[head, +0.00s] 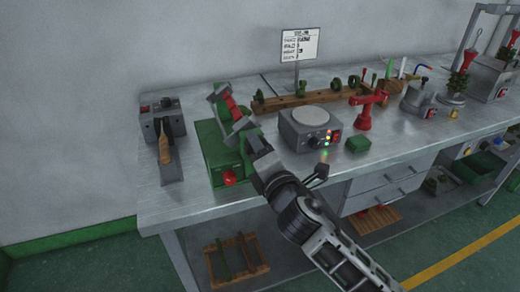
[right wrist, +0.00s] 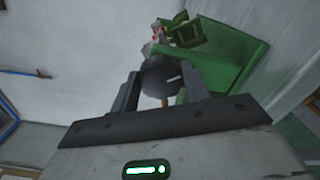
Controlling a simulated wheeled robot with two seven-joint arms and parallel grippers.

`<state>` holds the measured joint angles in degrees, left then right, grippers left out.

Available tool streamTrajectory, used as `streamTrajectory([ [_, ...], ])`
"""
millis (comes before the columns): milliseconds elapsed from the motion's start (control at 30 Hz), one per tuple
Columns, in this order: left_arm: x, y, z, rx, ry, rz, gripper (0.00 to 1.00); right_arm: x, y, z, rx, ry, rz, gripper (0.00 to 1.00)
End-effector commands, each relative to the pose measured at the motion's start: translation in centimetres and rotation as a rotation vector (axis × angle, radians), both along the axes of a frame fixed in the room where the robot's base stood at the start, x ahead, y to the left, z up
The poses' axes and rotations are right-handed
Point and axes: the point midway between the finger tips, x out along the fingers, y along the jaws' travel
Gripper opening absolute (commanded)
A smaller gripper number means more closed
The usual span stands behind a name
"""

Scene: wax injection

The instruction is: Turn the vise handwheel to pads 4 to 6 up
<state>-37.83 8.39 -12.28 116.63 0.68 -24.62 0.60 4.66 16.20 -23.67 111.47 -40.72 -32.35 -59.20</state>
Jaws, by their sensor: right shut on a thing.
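The vise is a green box-shaped body (head: 215,158) with a tilted green and grey head carrying red pads (head: 231,107) above it, near the table's front left. My right gripper (head: 250,138) reaches the right side of that head. In the right wrist view, a dark round handwheel (right wrist: 160,74) sits between the two fingers of my right gripper (right wrist: 158,88), which is shut on it. The green vise body (right wrist: 225,65) shows behind it. Pad numbers are too small to read. My left gripper is not in view.
A grey device with a wooden-handled tool (head: 166,146) stands left of the vise. A grey hotplate-like unit (head: 308,132), a small green block (head: 358,143) and a red press (head: 368,110) stand to the right. A wooden rack (head: 305,97) and sign (head: 299,44) are behind.

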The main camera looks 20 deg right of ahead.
Motion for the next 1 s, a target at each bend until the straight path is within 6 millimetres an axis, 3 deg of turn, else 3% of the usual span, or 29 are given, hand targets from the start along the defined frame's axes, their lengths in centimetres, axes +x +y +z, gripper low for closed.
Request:
streamTrajectory([
  [1000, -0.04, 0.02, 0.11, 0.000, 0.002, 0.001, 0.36, -0.02, 0.02, -0.20, 0.495, 0.019, 0.000, 0.24],
])
